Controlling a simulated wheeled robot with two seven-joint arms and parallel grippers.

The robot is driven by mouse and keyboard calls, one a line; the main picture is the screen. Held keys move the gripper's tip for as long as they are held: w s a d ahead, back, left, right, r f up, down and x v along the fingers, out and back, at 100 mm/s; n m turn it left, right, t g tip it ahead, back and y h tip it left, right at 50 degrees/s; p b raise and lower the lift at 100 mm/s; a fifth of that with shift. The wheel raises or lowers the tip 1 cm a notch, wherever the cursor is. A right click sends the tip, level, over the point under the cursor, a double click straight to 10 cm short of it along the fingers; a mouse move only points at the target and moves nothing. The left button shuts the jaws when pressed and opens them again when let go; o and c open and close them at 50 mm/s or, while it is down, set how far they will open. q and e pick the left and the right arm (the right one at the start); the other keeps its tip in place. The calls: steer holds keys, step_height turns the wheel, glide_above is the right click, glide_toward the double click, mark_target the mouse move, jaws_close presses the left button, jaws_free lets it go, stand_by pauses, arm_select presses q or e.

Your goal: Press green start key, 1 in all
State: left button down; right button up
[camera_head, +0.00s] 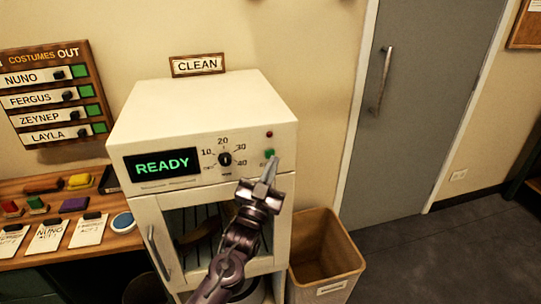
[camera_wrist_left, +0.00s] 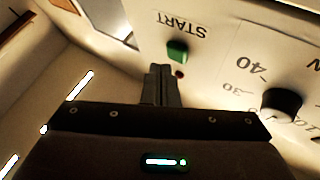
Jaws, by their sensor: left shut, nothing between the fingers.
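The green start key (camera_head: 269,153) is on the right of the front panel of a cream cabinet (camera_head: 205,115). In the left wrist view the green key (camera_wrist_left: 177,51) sits under the upside-down word START. My left gripper (camera_head: 270,164) is shut and empty, its tips just below the key in the head view. In the left wrist view the shut fingers (camera_wrist_left: 160,70) point at the panel, close to the key; whether they touch it I cannot tell. The display (camera_head: 162,165) reads READY in green. My right gripper is not in view.
A dial (camera_head: 225,159) marked 10 to 40 and a small red light (camera_head: 269,134) are on the same panel. A bin (camera_head: 325,255) stands right of the cabinet. A wooden counter (camera_head: 90,258) with cards and coloured items is at the left.

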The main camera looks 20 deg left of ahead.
arm_select(q)
steer(key=shift+w+a, duration=0.15)
steer(key=shift+w, duration=0.1)
steer(key=shift+w+a, duration=0.3)
steer(key=shift+w, duration=0.1)
stand_by(0.7)
stand_by(0.3)
steer(key=shift+s+d, duration=0.5)
steer(key=shift+s, duration=0.3)
steer(key=shift+s+d+p, duration=0.5)
steer(key=shift+s+d, duration=0.25)
steer(key=shift+s, duration=0.3)
steer(key=shift+s+d+p, duration=0.45)
steer(key=shift+s+d, duration=0.25)
steer(key=shift+s, duration=0.3)
